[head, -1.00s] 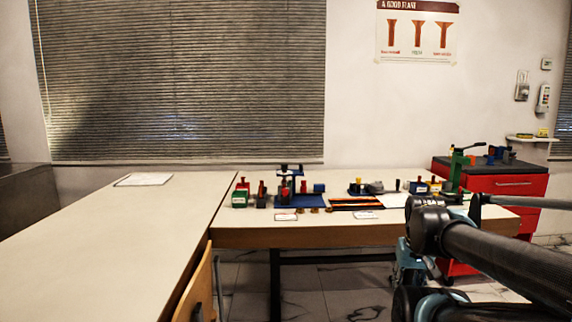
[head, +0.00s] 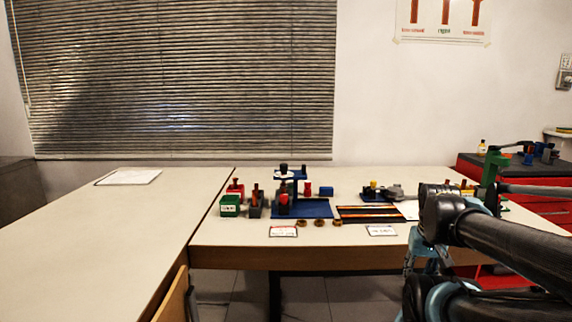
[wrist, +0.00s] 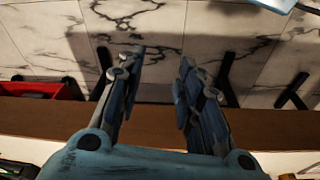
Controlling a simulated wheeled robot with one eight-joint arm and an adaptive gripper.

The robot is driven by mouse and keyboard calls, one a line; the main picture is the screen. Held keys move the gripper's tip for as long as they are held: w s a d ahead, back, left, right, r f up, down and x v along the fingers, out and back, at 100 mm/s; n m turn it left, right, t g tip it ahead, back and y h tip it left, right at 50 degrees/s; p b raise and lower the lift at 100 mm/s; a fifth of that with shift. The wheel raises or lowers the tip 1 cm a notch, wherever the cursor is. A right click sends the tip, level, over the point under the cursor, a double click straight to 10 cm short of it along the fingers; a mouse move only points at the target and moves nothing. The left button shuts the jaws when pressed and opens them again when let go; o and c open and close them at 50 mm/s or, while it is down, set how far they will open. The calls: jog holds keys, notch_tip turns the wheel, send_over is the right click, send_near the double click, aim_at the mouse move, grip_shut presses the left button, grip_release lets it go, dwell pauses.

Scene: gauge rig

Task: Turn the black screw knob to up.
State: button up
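A blue rig (head: 303,208) stands on the table in the head view, with a blue base plate, a post and a raised arm. A black knob (head: 284,167) sits on top of it; a smaller dark piece shows just right of it. Which way the knob is turned is too small to tell. My gripper (wrist: 160,58) is open and empty in the wrist view, over the table's front edge and the marble floor. In the head view it is low at the right, well apart from the rig and mostly hidden by my arm.
A green box (head: 230,206) and small red and dark pieces stand left of the rig. A striped mat (head: 370,214), white cards and small brass parts lie right and in front. A red cabinet (head: 540,203) stands at the right. The left table (head: 110,235) is mostly clear.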

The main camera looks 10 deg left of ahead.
jog(key=o, duration=0.3)
jog(key=shift+s+r, duration=0.1)
jog(key=shift+r, duration=0.05)
jog(key=w+a+r+n, duration=0.1)
jog(key=w+a+r, duration=0.2)
jog(key=w+r, duration=0.35)
jog(key=w+a+r+n, duration=0.2)
jog(key=w+a+r, duration=0.15)
jog(key=r, duration=0.65)
notch_tip(320, 180, up, 20)
jog(key=n+g, duration=0.2)
jog(key=n, duration=0.4)
send_over(284, 169)
jog(key=w, duration=0.2)
jog(key=f, duration=1.6)
jog(key=shift+s+a+f, duration=0.2)
jog(key=shift+a+f, duration=0.05)
jog(key=shift+f, duration=0.15)
jog(key=c, duration=1.1)
